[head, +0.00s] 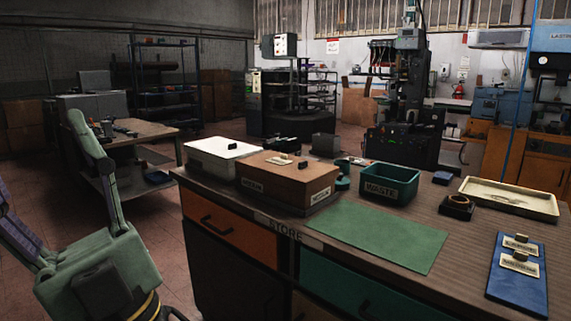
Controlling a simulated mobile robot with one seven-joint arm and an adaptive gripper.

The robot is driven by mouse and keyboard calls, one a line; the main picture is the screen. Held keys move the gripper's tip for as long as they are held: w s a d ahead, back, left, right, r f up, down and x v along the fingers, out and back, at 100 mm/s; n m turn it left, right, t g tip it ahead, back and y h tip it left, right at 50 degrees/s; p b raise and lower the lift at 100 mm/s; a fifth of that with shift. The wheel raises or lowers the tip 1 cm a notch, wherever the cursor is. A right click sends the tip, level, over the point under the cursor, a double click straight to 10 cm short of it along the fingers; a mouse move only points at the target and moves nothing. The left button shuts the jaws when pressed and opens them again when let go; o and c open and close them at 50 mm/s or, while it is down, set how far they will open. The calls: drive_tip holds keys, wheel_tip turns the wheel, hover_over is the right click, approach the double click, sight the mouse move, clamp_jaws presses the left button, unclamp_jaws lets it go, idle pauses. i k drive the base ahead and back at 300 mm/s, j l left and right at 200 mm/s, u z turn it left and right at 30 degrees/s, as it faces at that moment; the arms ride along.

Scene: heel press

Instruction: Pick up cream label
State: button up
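Several small cream pieces are in the head view. Two cream labels with dark printing and small dark grips lie on a blue board at the right, one farther back (520,244) and one nearer (519,263). A small cream piece (279,160) lies on top of the brown box, beside its dark knob. I cannot tell which piece the task means. My green arm shows at the left, clear of the bench, but my gripper is not visible.
The wooden bench holds a white box (219,158), the brown box (286,185), a green bin marked WASTE (389,191), a cream tray (510,205), the blue board (515,288) and a dark ring-topped block (457,207). The green mat (377,238) is bare.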

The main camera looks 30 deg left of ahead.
sight(284, 159)
drive_tip(key=i+j+u, duration=0.2)
drive_tip(key=i+j, duration=0.15)
drive_tip(key=j, duration=0.15)
drive_tip(key=i+j+u, duration=0.15)
drive_tip(key=i+j, duration=0.25)
drive_tip(key=i+j+u, duration=0.15)
drive_tip(key=i+j, duration=0.2)
drive_tip(key=i+j+u, duration=0.1)
drive_tip(key=i+j, duration=0.2)
drive_tip(key=i, duration=0.25)
drive_tip(key=i+j+u, duration=0.15)
drive_tip(key=i, duration=0.3)
drive_tip(key=j, duration=0.1)
